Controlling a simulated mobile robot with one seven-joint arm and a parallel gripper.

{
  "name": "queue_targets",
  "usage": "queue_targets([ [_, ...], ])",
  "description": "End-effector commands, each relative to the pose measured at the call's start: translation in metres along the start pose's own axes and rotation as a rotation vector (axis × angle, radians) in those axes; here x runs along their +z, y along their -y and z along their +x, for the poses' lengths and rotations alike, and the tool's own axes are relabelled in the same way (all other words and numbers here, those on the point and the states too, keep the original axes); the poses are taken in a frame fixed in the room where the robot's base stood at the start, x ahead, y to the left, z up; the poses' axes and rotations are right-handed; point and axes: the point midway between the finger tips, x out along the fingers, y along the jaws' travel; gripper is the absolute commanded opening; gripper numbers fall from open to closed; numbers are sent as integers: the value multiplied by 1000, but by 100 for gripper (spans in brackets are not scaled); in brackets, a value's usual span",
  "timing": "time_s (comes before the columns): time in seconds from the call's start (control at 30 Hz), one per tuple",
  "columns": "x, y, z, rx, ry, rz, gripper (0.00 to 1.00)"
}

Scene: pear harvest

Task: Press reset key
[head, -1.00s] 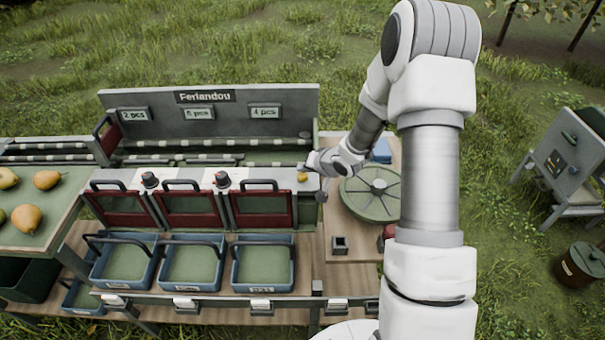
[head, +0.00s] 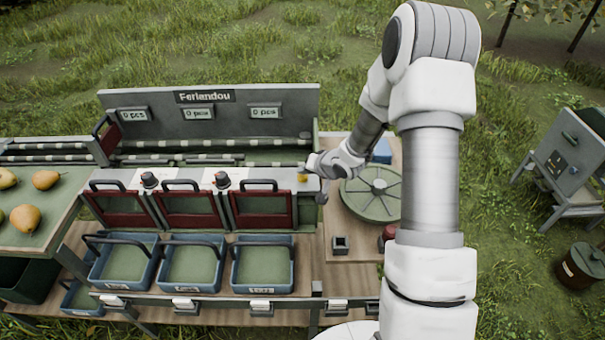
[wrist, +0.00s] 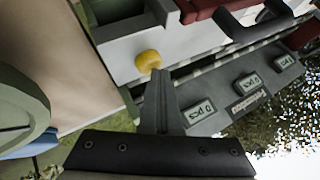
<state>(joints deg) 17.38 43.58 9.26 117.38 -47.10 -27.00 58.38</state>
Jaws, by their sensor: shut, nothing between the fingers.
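The yellow reset key (head: 303,177) is a small rounded knob on the right end of the pale sorting-machine top. It also shows in the wrist view (wrist: 148,61), just beyond my fingertips. My gripper (head: 304,167) is shut and empty, beside the key. In the wrist view my closed fingers (wrist: 161,74) end close to the key; I cannot tell whether they touch it. The three displays on the grey back panel (head: 215,97), left (head: 133,115), middle (head: 199,113) and right (head: 265,112), all read 0 pcs.
Three red gates (head: 187,207) with dark handles stand left of the key, above blue crates (head: 192,284). A round green turntable (head: 372,208) lies to the right. Pears (head: 26,218) rest on a tray at far left.

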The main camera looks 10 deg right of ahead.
Motion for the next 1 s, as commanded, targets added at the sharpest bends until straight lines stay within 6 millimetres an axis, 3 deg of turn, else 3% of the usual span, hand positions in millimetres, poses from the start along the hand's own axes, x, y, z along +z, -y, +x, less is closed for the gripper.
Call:
queue_targets([
  [0.37, -8, 8, -13, 1, 2, 1, 0],
  [0.77, -9, 9, -13, 1, 1, 0, 0],
  [1.0, -20, 20, -28, 1, 0, 1, 0],
])
